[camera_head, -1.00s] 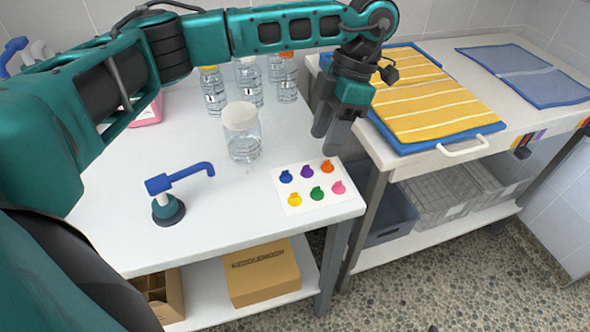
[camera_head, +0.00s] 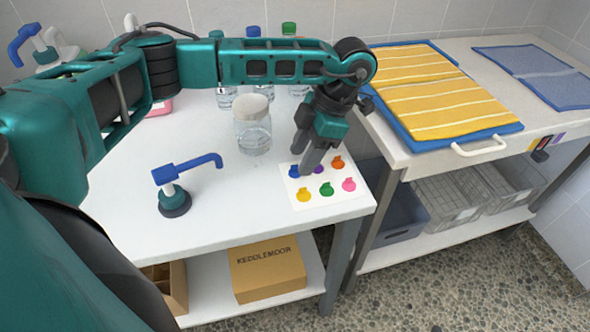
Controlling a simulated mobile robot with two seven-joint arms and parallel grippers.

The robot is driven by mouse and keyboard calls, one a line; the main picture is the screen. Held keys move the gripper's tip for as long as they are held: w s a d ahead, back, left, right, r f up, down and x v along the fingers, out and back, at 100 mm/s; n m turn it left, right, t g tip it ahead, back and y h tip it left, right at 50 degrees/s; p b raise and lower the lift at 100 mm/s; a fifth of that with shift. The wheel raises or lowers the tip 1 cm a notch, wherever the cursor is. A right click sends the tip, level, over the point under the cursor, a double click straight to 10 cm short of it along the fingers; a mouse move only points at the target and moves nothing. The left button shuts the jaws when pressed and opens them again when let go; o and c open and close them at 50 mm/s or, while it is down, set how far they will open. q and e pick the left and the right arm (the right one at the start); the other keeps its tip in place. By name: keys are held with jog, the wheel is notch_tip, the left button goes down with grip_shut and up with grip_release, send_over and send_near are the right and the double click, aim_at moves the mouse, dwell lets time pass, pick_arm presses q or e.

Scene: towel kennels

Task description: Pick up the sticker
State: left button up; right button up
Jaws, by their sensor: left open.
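A white sticker sheet (camera_head: 313,198) lies flat near the right front corner of the white table. It bears several small coloured stickers: blue (camera_head: 294,172), purple (camera_head: 318,169), orange (camera_head: 338,163), yellow (camera_head: 304,194), green (camera_head: 327,189) and pink (camera_head: 349,184). My left gripper (camera_head: 305,161) points down over the back edge of the sheet, close to the blue and purple stickers. Its fingers are open and partly cover the purple sticker. I cannot tell whether the fingertips touch the sheet. My right gripper is not in view.
A clear jar with a white lid (camera_head: 254,125) stands left of my gripper. A blue-handled pump (camera_head: 175,190) stands front left. Several bottles stand behind my arm. A yellow striped towel (camera_head: 440,106) on a blue mat lies on the right table. A cardboard box (camera_head: 267,272) sits on the lower shelf.

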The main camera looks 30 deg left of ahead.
aim_at(295, 170)
pick_arm(q)
jog(key=shift+x, duration=1.1)
jog(key=shift+c, duration=0.5)
grip_shut()
jog(key=shift+s, duration=0.1)
